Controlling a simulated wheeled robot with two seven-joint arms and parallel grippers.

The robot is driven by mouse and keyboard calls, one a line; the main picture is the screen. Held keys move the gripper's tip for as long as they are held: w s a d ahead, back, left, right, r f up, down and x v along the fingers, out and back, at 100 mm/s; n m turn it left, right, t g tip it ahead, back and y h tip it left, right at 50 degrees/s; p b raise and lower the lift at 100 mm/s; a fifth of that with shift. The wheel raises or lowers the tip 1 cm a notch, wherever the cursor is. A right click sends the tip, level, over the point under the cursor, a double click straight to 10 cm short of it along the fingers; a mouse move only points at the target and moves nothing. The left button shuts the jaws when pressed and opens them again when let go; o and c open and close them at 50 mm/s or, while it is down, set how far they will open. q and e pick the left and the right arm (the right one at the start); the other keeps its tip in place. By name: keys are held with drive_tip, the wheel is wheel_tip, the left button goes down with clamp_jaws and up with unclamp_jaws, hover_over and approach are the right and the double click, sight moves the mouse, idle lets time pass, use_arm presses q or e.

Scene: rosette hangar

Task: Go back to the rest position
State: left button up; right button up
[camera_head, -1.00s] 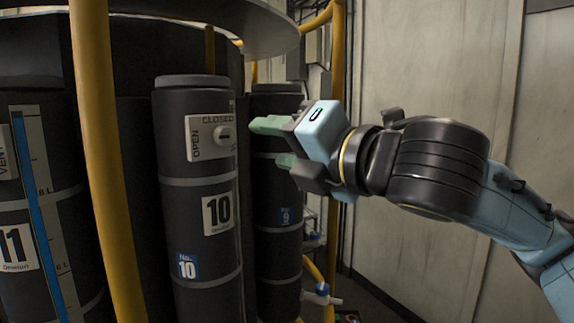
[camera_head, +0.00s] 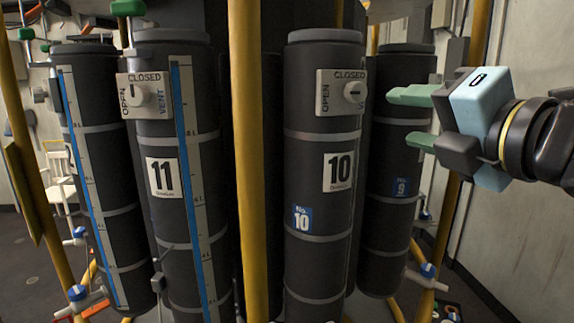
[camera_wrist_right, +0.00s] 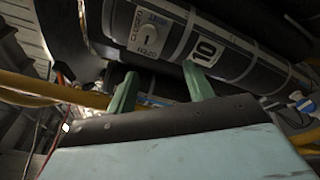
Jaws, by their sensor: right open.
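My right gripper (camera_head: 412,118) is at the right of the head view, its two green fingers apart and pointing left, with nothing between them. It is beside bottle 10 (camera_head: 318,262) and in front of bottle 9 (camera_head: 392,222), which it partly covers. In the right wrist view the green fingers (camera_wrist_right: 160,92) are spread below bottle 10 (camera_wrist_right: 238,66), with a visible gap to it. The knob (camera_head: 355,92) on bottle 10's OPEN/CLOSED plate shows a dark line lying roughly level. My left gripper is not in view.
A yellow post (camera_head: 247,180) stands between bottle 10 and bottle 11 (camera_head: 160,215). Bottle 11 has its own knob (camera_head: 140,95) and a blue level strip (camera_head: 188,170). Small valves (camera_head: 428,271) stick out low. A pale wall (camera_head: 520,230) is at the right.

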wheel_tip(320, 180, down, 26)
drive_tip(key=w+a+m+g+h, duration=0.1)
drive_tip(key=a+m+g, duration=0.3)
drive_tip(key=m, duration=0.8)
drive_tip(key=s+d+f+m+g+h, duration=0.2)
drive_tip(key=s+d+f+m+g, duration=0.4)
drive_tip(key=s+f, duration=0.6)
drive_tip(key=s+d+f+m+g+h, duration=0.1)
drive_tip(key=s+f+m+g+h, duration=0.15)
drive_tip(key=s+f+m, duration=0.95)
wheel_tip(320, 180, down, 34)
drive_tip(key=f+n+g+b, duration=0.1)
drive_tip(key=n+g+b, duration=0.1)
drive_tip(key=n+b, duration=0.3)
drive_tip(key=s+d+f+b, duration=0.1)
drive_tip(key=s+f+b, duration=0.2)
drive_tip(key=s+f, duration=0.4)
drive_tip(key=s+d+f+m+g+b, duration=0.1)
drive_tip(key=s+d+f+b, duration=0.1)
drive_tip(key=s+f, duration=0.6)
wheel_tip(320, 180, down, 4)
drive_tip(key=shift+s+d+f+b, duration=0.1)
drive_tip(key=shift+s+d+b, duration=0.1)
drive_tip(key=shift+b, duration=0.65)
